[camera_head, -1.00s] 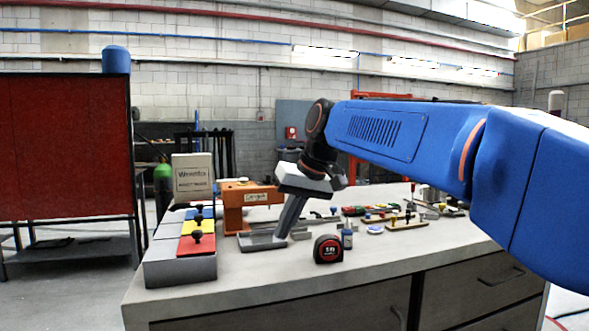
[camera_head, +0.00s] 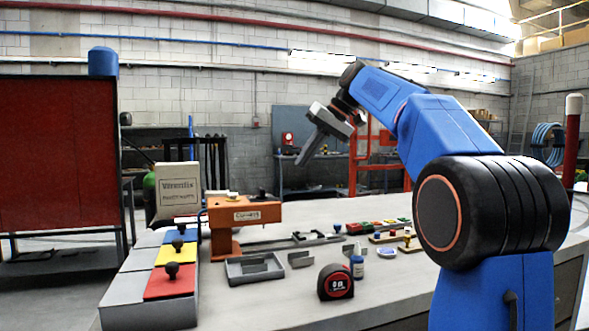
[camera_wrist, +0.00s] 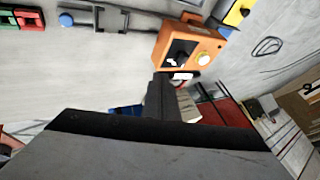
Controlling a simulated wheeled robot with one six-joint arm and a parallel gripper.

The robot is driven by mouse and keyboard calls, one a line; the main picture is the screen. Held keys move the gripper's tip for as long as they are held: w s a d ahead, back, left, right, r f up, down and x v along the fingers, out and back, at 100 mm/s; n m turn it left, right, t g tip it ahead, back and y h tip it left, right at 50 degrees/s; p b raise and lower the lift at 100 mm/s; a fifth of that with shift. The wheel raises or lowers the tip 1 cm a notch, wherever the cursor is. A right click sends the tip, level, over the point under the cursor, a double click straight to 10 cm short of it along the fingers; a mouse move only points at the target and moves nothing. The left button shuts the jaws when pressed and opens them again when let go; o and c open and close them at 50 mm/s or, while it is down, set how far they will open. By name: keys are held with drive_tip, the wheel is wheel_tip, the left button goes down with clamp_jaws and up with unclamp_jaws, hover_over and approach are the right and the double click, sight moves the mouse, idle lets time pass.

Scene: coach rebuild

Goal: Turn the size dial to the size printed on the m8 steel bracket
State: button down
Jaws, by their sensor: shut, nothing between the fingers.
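An orange machine (camera_head: 245,212) with a name plate stands on the bench. In the wrist view its housing (camera_wrist: 190,42) shows a black round knob (camera_wrist: 181,54) and a pale yellow button (camera_wrist: 202,59); I cannot read any dial marks. A small grey angled piece (camera_head: 300,259), perhaps the steel bracket, lies on the bench right of a shallow grey tray (camera_head: 254,280). No printed size is legible on it. My gripper (camera_head: 302,160) is shut and empty, raised well above the bench, above and right of the orange machine in the head view. Its fingers (camera_wrist: 158,92) point toward the machine in the wrist view.
A grey block with blue, yellow and red knobbed lids (camera_head: 170,282) stands at the left, a cardboard box (camera_head: 178,189) behind it. Small tools and coloured parts lie farther back.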

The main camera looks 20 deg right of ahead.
sight(261, 193)
drive_tip(key=shift+w+a+f, duration=0.55)
drive_tip(key=shift+a+f, duration=0.65)
drive_tip(key=shift+a, duration=0.2)
drive_tip(key=shift+w+a+f, duration=0.55)
drive_tip(key=shift+a+f, duration=0.7)
drive_tip(key=shift+a, duration=0.1)
drive_tip(key=shift+w+a+f, duration=0.55)
drive_tip(key=shift+a+f, duration=0.65)
drive_tip(key=shift+a, duration=0.2)
drive_tip(key=shift+a, duration=0.1)
drive_tip(key=shift+w+a+n+g, duration=0.2)
drive_tip(key=shift+n+g, duration=0.1)
drive_tip(key=shift+n, duration=0.2)
drive_tip(key=shift+w+n+g+y, duration=0.25)
drive_tip(key=shift+n+g+y, duration=0.25)
drive_tip(key=shift+n, duration=0.4)
drive_tip(key=shift+w+a, duration=0.45)
drive_tip(key=shift+a, duration=0.05)
drive_tip(key=shift+w+a, duration=0.1)
drive_tip(key=shift+w, duration=0.05)
